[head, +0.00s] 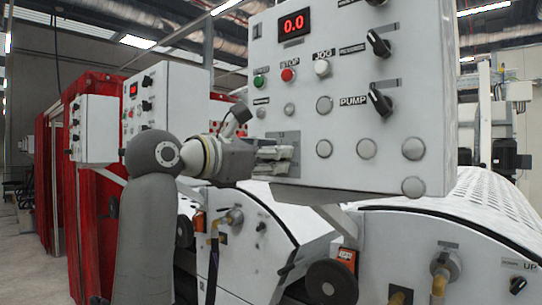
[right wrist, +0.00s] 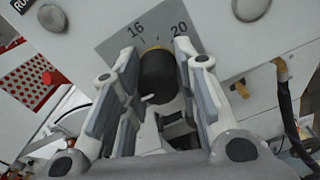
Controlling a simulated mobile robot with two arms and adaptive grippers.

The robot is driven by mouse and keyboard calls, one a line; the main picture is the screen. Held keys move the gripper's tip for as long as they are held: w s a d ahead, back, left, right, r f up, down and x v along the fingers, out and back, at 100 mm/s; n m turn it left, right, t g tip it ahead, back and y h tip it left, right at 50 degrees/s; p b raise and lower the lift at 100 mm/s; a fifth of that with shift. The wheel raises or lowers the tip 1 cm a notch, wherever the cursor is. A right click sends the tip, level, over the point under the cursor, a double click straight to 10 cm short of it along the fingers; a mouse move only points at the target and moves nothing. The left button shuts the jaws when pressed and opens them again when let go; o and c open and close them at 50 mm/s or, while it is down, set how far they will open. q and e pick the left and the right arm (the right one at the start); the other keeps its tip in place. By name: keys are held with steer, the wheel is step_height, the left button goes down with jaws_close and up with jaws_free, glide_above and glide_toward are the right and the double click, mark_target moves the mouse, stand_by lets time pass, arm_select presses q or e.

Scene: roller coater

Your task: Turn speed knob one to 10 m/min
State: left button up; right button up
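The control panel (head: 300,105) is a white box with a red display (head: 294,24) reading 0.0. The speed knob (right wrist: 158,76) is black, with a grey scale plate (right wrist: 150,32) behind it showing 16 and 20. In the head view the plate (head: 284,136) shows partly, and my right gripper hides the knob. My right gripper (head: 288,158) is at the panel's lower left. In the right wrist view its fingers (right wrist: 158,85) stand apart on either side of the knob, with a gap visible on the left. The knob's pointer direction is unclear. My left gripper is not in view.
Green (head: 259,82), red (head: 288,75) and white (head: 321,68) buttons sit above the gripper. A PUMP knob (head: 380,99) and another black knob (head: 378,43) are to the right. A second panel (head: 165,110) stands farther left. White machine covers (head: 400,245) lie below.

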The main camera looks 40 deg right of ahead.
steer(key=o, duration=0.3)
steer(key=shift+s, duration=0.15)
steer(key=shift+o, duration=0.2)
steer(key=shift+w+f, duration=0.1)
steer(key=shift+w, duration=0.35)
steer(key=shift+a, duration=0.15)
steer(key=s+a, duration=0.1)
steer(key=a, duration=1)
steer(key=shift+a, duration=0.35)
